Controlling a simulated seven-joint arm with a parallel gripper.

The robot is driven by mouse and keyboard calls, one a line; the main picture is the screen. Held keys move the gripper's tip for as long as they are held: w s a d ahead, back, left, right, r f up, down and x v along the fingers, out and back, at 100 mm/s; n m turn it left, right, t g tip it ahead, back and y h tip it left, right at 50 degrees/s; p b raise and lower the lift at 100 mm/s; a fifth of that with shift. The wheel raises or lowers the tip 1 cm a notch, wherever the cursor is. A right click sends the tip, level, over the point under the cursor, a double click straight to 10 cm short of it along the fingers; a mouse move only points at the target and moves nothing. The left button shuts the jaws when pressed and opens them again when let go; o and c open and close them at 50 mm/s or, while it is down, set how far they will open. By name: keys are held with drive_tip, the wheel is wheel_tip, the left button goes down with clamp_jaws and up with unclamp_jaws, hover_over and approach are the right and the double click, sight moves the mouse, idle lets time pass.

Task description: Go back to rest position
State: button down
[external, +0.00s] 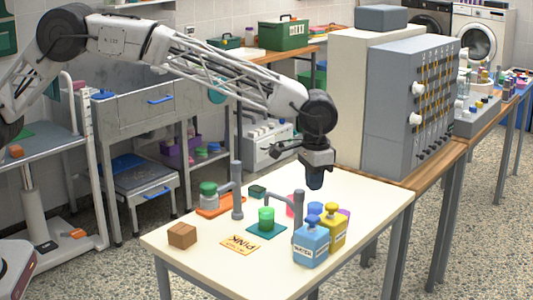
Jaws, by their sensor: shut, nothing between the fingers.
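My gripper (315,182) hangs from my outstretched arm above the right back part of the white table (205,262), pointing down. It is shut and holds nothing. It is above the blue bottle (311,243) and the yellow bottle (333,228), apart from them. A green cup (266,217) stands on a dark green mat (266,230). A jar with a green lid (208,195) stands on an orange tray (222,209).
A brown block (182,235) and a card reading PINK (240,245) lie at the table's front left. Grey posts (237,190) rise from the table. A tall grey cabinet with a panel (400,110) stands to the right on a wooden bench.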

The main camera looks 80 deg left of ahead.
drive_tip(key=shift+r, duration=0.15)
drive_tip(key=s+a+r+m, duration=0.15)
drive_tip(key=s+r, duration=0.45)
drive_tip(key=s, duration=0.6)
drive_tip(key=s+a+r+t, duration=0.15)
drive_tip(key=s+r, duration=0.45)
drive_tip(key=s, duration=0.6)
drive_tip(key=s+a+r, duration=0.3)
drive_tip(key=s+r, duration=0.3)
drive_tip(key=s, duration=0.5)
drive_tip(key=s+a+f, duration=0.1)
drive_tip(key=s+f, duration=0.1)
drive_tip(key=s, duration=1.1)
drive_tip(key=s+a+f+m, duration=0.1)
drive_tip(key=s+f, duration=0.2)
drive_tip(key=s, duration=1)
drive_tip(key=s+f+t, duration=0.1)
drive_tip(key=s+f, duration=0.2)
drive_tip(key=s, duration=1)
drive_tip(key=shift+s+a+m, duration=0.3)
drive_tip(key=shift+a+m, duration=0.05)
drive_tip(key=shift+a, duration=0.05)
drive_tip(key=c, duration=1.8)
unclamp_jaws()
